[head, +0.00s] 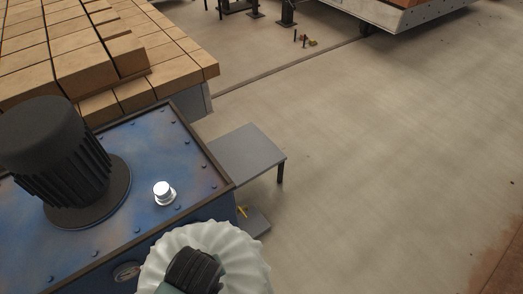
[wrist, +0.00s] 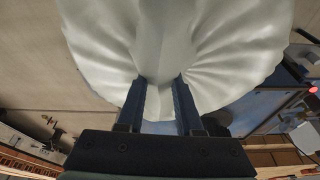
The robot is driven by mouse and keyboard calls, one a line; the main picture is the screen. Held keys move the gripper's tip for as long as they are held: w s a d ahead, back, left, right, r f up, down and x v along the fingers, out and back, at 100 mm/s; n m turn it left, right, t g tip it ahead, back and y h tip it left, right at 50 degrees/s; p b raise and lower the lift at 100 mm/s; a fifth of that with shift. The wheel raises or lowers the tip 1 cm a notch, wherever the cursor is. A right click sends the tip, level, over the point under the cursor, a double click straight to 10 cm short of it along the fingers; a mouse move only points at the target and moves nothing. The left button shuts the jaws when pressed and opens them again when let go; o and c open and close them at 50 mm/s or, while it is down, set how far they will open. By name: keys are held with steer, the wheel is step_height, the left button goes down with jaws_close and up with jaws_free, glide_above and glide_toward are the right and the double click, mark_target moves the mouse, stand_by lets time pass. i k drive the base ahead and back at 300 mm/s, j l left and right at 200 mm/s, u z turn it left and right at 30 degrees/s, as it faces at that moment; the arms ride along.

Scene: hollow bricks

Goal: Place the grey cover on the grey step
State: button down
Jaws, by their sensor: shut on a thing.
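A pale grey, pleated cover (head: 240,262) is at the bottom of the head view, in front of the blue machine. In the wrist view the cover (wrist: 220,45) fills the upper middle, its folds spreading outward from my jaws. My gripper (wrist: 160,100) is shut on the cover's near part, with one dark finger on each side. In the head view my wrist hides the middle of the cover, and my fingertips cannot be seen. The grey step (head: 246,154) is a flat plate with a dark leg, right of the blue machine and beyond the cover. Its top is bare.
The blue machine (head: 120,215) has a black ribbed motor (head: 50,150) and a silver knob (head: 163,190) on top. A lower grey plate (head: 258,222) with a small yellow thing lies below the step. Wooden bricks (head: 90,60) are stacked behind. The floor on the right is clear.

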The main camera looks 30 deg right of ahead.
mark_target(241, 152)
steer(key=i+l+z, duration=0.25)
steer(key=z, duration=0.2)
steer(key=i+l+z, duration=0.2)
steer(key=z, duration=0.25)
steer(key=i+z, duration=0.4)
steer(key=i+u, duration=0.4)
steer(key=i, duration=0.3)
steer(key=i+l+u, duration=0.15)
steer(key=i+u, duration=0.2)
steer(key=i, duration=0.4)
